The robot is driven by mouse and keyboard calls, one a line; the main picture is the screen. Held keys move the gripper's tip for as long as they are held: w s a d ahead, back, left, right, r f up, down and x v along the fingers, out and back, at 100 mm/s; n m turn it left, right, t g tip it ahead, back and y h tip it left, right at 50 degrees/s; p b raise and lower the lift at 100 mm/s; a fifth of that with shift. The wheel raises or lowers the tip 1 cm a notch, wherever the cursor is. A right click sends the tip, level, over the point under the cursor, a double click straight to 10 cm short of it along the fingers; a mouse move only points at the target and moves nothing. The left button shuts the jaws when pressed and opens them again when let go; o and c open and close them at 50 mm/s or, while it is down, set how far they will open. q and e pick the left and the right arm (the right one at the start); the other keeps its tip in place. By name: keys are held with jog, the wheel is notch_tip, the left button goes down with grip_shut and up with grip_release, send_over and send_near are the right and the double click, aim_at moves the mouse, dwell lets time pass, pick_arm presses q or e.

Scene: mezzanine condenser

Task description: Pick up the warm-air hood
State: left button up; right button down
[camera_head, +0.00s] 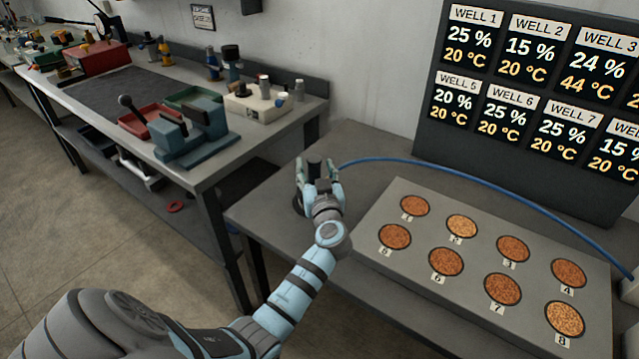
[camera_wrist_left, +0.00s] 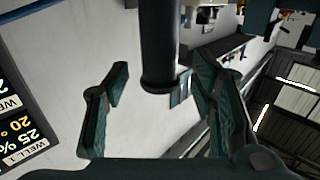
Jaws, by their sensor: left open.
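The warm-air hood (camera_head: 316,161) shows as a dark upright cylinder at the left end of the grey table, with a blue hose (camera_head: 430,163) leading off to the right. My left gripper (camera_head: 318,172) is at the hood, open, with a finger on either side; the wrist hides most of the hood's lower part. In the left wrist view the dark cylinder (camera_wrist_left: 159,45) comes down between the two spread green fingers (camera_wrist_left: 162,80), with a gap visible on each side. My right gripper is not in view.
A grey block (camera_head: 400,255) with several numbered round wells of brown grains lies right of the gripper. A dark board (camera_head: 425,140) with well readings stands behind. A workbench (camera_head: 245,140) with trays and tools is at the left.

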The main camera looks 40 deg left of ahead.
pick_arm(q)
jog(key=x, duration=0.2)
jog(key=shift+w+a, duration=0.15)
jog(key=shift+a, duration=0.1)
jog(key=shift+w+a+f, duration=0.1)
jog(key=shift+w+f, duration=0.1)
jog(key=shift+f, duration=0.05)
jog(key=shift+s+d+r, duration=0.2)
jog(key=shift+s, duration=0.05)
jog(key=c, duration=0.6)
grip_shut()
